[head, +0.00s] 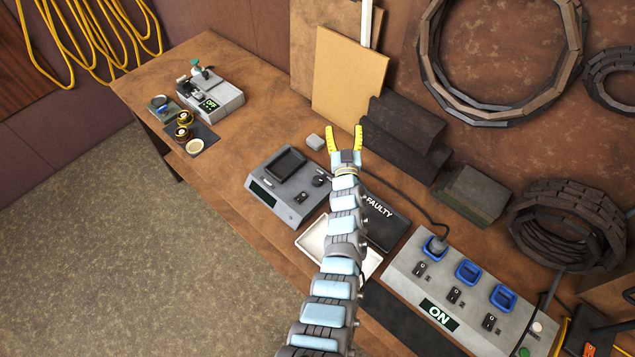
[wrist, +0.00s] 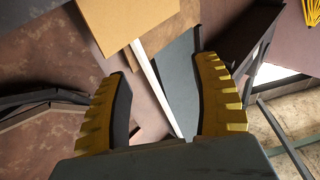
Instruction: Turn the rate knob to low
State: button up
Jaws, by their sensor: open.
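A grey box device (head: 290,188) with a dark recessed top and a small display on its front sits mid-bench. It carries a small dark round knob (head: 319,180) and a rocker switch; their labels are too small to read, so I cannot tell the knob's setting or confirm it as the rate knob. My gripper (head: 344,134) is open and empty, above and beyond the knob, apart from the device. In the wrist view my gripper (wrist: 163,72) has its two yellow fingers spread with nothing held; the device does not show there.
A power strip (head: 455,290) reading ON, with a plug in one blue socket, stands at front right. A black FAULTY plate (head: 382,218) and white tray (head: 312,238) lie near my arm. Boards (head: 345,78) and dark blocks (head: 405,125) stand behind. Another device (head: 210,97) reads OFF.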

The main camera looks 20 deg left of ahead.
jog(key=w+a+f+m+g+h+b, duration=0.3)
jog(key=w+f+m+g+h+b, duration=0.25)
jog(key=w+g+h, duration=0.2)
jog(key=s+a+f+m+g+h+b, duration=0.1)
jog(key=s+a+m+g+b, duration=0.15)
jog(key=s, duration=0.65)
jog(key=s+a+m+g+h+b, duration=0.15)
jog(key=s+a+g, duration=0.25)
jog(key=s, duration=0.5)
jog(key=b, duration=0.5)
send_near(317, 180)
jog(key=shift+y, duration=0.4)
jog(key=shift+w+d+b+x, duration=0.1)
jog(key=shift+d+b+x, duration=0.1)
jog(key=shift+x, duration=0.9)
jog(key=shift+w+d+b+x, duration=0.1)
jog(key=shift+b+x, duration=0.1)
jog(key=shift+x, duration=0.9)
jog(key=shift+w+d+b+x, duration=0.1)
jog(key=shift+d+b+x, duration=0.1)
jog(key=shift+x, duration=0.9)
jog(key=shift+w+f+g+b, duration=0.1)
jog(key=shift+f+g+b, duration=0.25)
jog(key=shift+f, duration=0.25)
jog(key=shift+w+d+f+b, duration=0.1)
jog(key=shift+w+f+b, duration=0.3)
jog(key=shift+b, duration=0.25)
jog(key=shift+f+b, duration=0.55)
jog(key=shift+f, duration=0.05)
